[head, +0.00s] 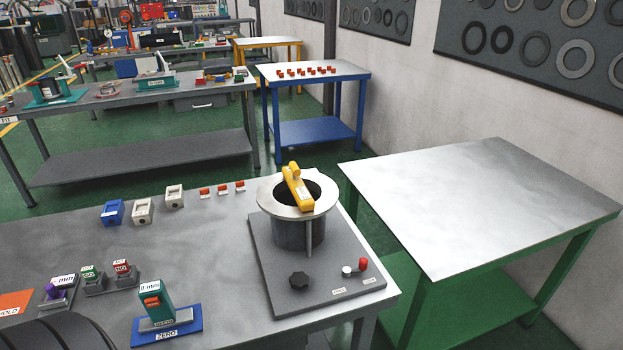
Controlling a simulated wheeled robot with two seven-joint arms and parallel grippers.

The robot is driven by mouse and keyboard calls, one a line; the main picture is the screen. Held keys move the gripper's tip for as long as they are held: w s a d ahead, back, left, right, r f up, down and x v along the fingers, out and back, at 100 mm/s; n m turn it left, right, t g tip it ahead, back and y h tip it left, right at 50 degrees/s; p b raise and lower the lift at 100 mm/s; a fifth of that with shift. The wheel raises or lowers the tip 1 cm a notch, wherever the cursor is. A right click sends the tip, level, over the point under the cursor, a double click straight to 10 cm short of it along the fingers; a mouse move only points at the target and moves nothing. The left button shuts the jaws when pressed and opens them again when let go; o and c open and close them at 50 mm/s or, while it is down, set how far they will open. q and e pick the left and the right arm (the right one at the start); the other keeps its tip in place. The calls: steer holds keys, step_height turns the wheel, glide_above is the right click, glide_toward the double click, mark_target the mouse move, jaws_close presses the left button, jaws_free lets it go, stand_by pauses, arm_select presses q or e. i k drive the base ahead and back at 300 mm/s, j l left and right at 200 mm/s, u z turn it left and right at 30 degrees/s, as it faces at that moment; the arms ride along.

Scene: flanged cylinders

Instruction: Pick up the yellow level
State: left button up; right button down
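The yellow level (298,188) lies across the top of a flanged cylinder (270,197), resting on its pale ring-shaped flange over the dark opening. It runs from the far rim towards the right side of the opening. The cylinder stands upright on a grey base plate (335,284) at the right end of the near table. Neither of my grippers shows in the head view, and nothing is touching the level.
The near grey table (210,255) carries blue and white blocks (143,210), small red-topped pieces (222,190) and a teal device on a blue "ZERO" base (166,330). A bare green-legged table (480,200) stands to the right. A dark round object (55,335) sits at the lower left.

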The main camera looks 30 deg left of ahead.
mark_target(291, 173)
steer(key=i+l+u, duration=0.1)
steer(key=u, duration=0.3)
steer(key=l+u, duration=0.1)
steer(key=u, duration=0.35)
steer(key=l+u, duration=0.2)
steer(key=u, duration=0.2)
steer(key=i+l+u, duration=0.1)
steer(key=u, duration=0.3)
